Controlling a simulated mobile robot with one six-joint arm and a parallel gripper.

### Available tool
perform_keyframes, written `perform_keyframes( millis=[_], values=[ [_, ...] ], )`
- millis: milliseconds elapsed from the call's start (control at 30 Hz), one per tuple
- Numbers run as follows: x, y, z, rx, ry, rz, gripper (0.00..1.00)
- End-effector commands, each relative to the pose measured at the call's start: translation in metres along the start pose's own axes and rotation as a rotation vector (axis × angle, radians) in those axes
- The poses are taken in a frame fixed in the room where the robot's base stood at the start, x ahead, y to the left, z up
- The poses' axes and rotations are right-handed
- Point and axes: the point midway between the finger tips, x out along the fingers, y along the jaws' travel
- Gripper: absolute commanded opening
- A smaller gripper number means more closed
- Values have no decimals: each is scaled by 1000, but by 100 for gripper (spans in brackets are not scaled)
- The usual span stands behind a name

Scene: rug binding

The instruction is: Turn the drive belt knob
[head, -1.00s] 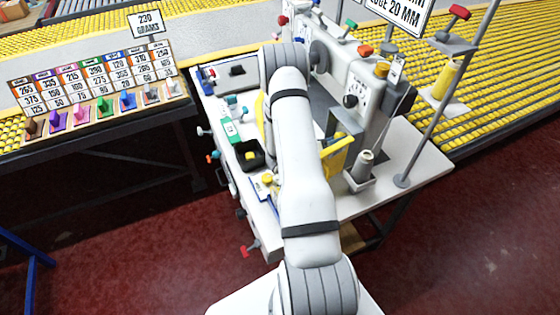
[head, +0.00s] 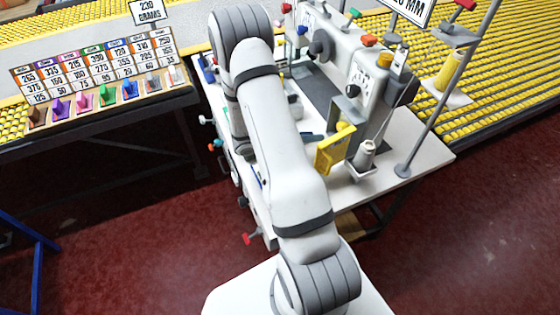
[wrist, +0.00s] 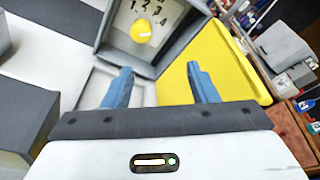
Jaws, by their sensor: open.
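A white sewing machine (head: 345,50) stands on a pale table and carries several coloured knobs. No label that I can read tells which one is the drive belt knob. In the wrist view a yellow pointer knob (wrist: 141,32) sits on a white dial plate (wrist: 150,15) numbered 1 to 4, in a grey housing. My gripper (wrist: 160,82) is open and empty, its two blue fingers apart below this dial and not touching it.
A yellow panel (head: 332,150) stands by the machine; a yellow panel also shows right of my fingers in the wrist view (wrist: 222,62). A weight board (head: 95,80) is at left.

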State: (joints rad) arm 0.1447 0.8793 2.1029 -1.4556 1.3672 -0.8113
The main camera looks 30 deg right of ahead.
Motion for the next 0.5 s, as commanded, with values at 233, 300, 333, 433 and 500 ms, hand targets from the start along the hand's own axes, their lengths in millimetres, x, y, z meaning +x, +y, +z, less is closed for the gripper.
perform_keyframes(
  millis=[233, 300, 333, 433, 500],
  values=[
    [-18, -21, 14, 209, 106, -7, 53],
    [-23, -28, 17, 267, 135, -10, 53],
    [-26, -30, 19, 291, 147, -10, 53],
    [-34, -39, 22, 371, 190, -13, 53],
    [-39, -45, 25, 428, 221, -15, 53]
  ],
)
